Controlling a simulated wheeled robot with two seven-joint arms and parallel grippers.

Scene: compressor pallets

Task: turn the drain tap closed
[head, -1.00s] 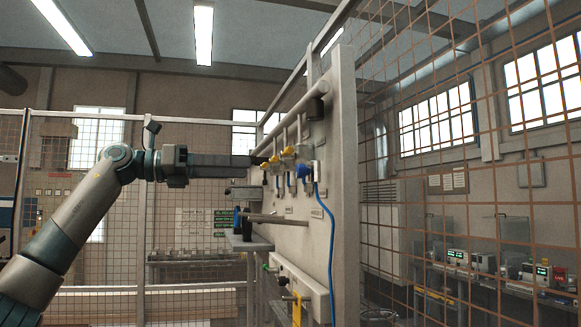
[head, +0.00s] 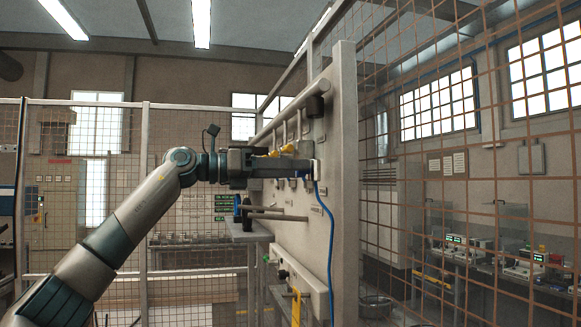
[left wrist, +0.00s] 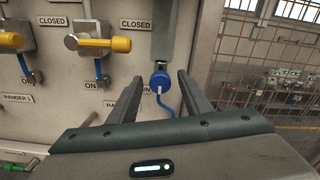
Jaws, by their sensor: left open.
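My left gripper (head: 310,166) reaches to the upright panel, its fingers pointing at it. In the left wrist view its two fingers (left wrist: 161,76) are open and empty, one on each side of a round blue knob (left wrist: 159,80) with a blue hose below it. The knob hangs under a grey fitting; contact with the fingers cannot be told. To its left is a tap with a yellow handle (left wrist: 103,46) lying level, between the labels CLOSED and ON. Another yellow handle (left wrist: 10,40) is further left. No label visible names the drain tap. My right gripper is not in view.
The pale panel (head: 343,200) stands upright, with a rod (head: 275,215) sticking out below the taps. A blue hose (head: 331,245) hangs down its edge. Wire mesh fencing (head: 415,130) is close on the right. A bench with instruments (head: 500,255) stands beyond it.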

